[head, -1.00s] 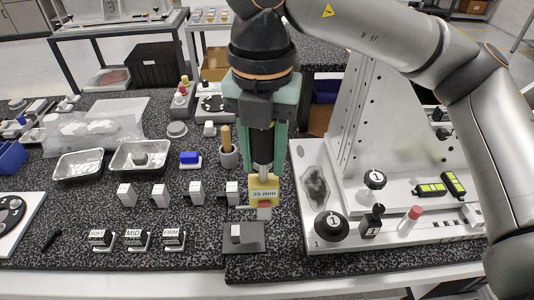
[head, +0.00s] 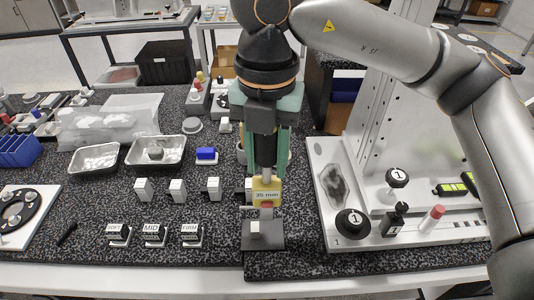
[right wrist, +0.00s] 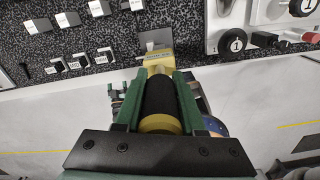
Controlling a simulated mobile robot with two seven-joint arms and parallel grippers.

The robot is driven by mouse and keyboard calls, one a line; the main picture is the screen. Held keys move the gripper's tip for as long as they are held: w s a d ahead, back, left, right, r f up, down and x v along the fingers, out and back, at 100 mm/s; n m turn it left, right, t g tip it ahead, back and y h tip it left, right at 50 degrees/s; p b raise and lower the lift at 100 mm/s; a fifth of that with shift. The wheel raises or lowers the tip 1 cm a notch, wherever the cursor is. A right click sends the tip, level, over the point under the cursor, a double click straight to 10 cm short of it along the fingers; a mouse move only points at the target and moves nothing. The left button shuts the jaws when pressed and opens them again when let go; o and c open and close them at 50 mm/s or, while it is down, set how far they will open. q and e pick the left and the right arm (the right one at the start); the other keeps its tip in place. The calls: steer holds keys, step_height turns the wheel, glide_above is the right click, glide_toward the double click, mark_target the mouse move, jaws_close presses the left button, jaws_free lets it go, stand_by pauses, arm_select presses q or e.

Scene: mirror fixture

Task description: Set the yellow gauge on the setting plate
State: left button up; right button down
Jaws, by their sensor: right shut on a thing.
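The yellow gauge (head: 266,190), marked 35 mm, hangs upright below my right gripper (head: 265,160). The green fingers are shut on its dark handle (right wrist: 160,100), and its yellow block (right wrist: 157,57) points away in the right wrist view. The dark grey setting plate (head: 272,243) lies at the table's front edge with a small pale block (head: 255,229) on it. The gauge's lower end is over the plate's back part in the head view; I cannot tell whether it touches. My left gripper is not in view.
A white fixture base (head: 325,215) with black numbered knobs stands close on the right. Several white-faced blocks (head: 178,190) and the labelled SOFT, MID and FIRM blocks (head: 155,235) stand to the left. Metal trays (head: 158,152) lie behind them.

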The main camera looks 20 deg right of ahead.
mark_target(267, 181)
steer(key=shift+f+b, duration=1.1)
steer(key=shift+f, duration=0.75)
steer(key=shift+f+b, duration=1.7)
steer(key=shift+b, duration=0.2)
steer(key=shift+c, duration=2.2)
jaws_free()
